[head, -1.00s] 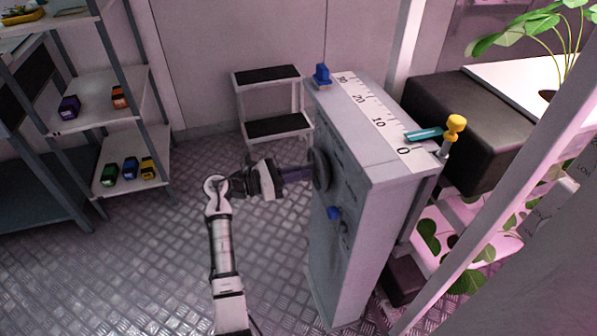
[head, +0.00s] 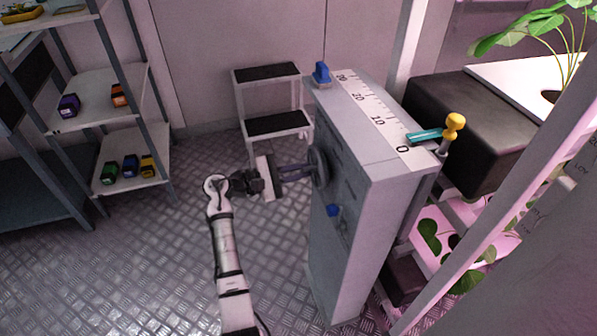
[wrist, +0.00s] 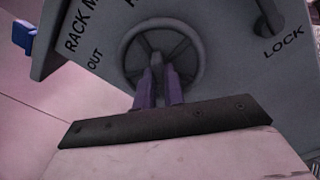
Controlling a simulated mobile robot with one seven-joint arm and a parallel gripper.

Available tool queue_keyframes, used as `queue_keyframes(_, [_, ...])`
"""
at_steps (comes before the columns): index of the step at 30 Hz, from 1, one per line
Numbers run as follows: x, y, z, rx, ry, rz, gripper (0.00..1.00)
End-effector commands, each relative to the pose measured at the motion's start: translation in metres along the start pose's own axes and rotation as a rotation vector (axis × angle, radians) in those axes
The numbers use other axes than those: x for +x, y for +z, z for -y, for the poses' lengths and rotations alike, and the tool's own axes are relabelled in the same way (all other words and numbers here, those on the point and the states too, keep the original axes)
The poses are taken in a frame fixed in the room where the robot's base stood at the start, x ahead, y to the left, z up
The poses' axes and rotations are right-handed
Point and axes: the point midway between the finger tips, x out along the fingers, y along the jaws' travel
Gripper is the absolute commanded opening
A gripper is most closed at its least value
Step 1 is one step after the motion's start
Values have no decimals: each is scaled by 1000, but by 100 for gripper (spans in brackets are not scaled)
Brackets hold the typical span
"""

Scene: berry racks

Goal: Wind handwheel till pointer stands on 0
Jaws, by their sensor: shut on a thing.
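The grey handwheel (head: 318,167) is on the left face of a tall grey cabinet (head: 345,250). It also shows in the wrist view (wrist: 193,44), with a grip standing out from it. My gripper (head: 305,171) reaches in from the left and is shut on the handwheel's grip; its two fingers (wrist: 158,88) stand on either side of that grip. The teal pointer (head: 425,135) lies over the white scale (head: 362,98) on the cabinet top. Its tip is between 0 and 10, nearer the 0.
A blue clip (head: 321,73) sits on the cabinet's far top edge and a blue knob (head: 333,210) below the wheel. A yellow-topped lever (head: 453,128) stands beside the pointer. A step stool (head: 270,125) stands behind, shelves (head: 130,185) at left. Floor between is open.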

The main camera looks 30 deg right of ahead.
Motion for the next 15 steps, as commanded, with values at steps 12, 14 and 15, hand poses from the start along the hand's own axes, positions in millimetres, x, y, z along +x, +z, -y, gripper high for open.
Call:
queue_keyframes(12, [0, -3, 4, 396, 0, 0, 0])
queue_keyframes(14, [-1, -3, 4, 454, 0, 0, 0])
queue_keyframes(15, [0, -4, 5, 492, 0, 0, 0])
